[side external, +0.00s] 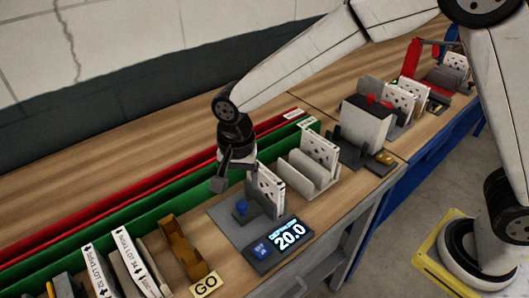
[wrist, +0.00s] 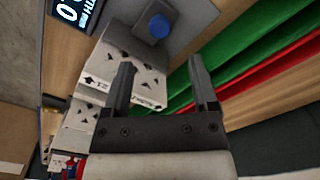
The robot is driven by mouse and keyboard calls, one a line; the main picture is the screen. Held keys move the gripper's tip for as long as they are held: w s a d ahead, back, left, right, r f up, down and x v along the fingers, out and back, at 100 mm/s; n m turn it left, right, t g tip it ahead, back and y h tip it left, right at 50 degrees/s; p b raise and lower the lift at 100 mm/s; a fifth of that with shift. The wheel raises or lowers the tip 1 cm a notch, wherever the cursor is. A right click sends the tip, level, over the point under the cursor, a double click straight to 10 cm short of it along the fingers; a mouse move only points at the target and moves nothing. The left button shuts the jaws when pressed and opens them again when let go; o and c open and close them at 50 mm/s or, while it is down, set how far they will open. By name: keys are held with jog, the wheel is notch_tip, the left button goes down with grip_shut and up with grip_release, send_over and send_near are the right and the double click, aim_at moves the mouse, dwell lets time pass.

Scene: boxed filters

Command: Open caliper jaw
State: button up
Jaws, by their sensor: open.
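The caliper station is a grey plate (side external: 226,221) with a blue knob (side external: 241,207) and a lit display (side external: 279,243) reading 20.0. A white box with dark spots (side external: 268,188) stands upright at its grey jaw; the exact contact is unclear. My gripper (side external: 220,184) is just above and left of the box, pointing down. In the wrist view my gripper (wrist: 162,64) has its fingers apart with nothing held. The blue knob (wrist: 158,27) lies beyond the fingertips, and the spotted box (wrist: 128,68) is behind and beside the left finger. The jaw is mostly hidden.
Green (side external: 145,212) and red (side external: 110,205) rails run behind the station. White lot boxes (side external: 128,264) and a brown holder (side external: 184,248) stand left, with a GO sign (side external: 205,285). A grey slotted holder (side external: 305,174) with another box is right. Bare bench lies behind the rails.

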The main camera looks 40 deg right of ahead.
aim_at(242, 204)
jog(key=shift+f, duration=3.8)
grip_shut()
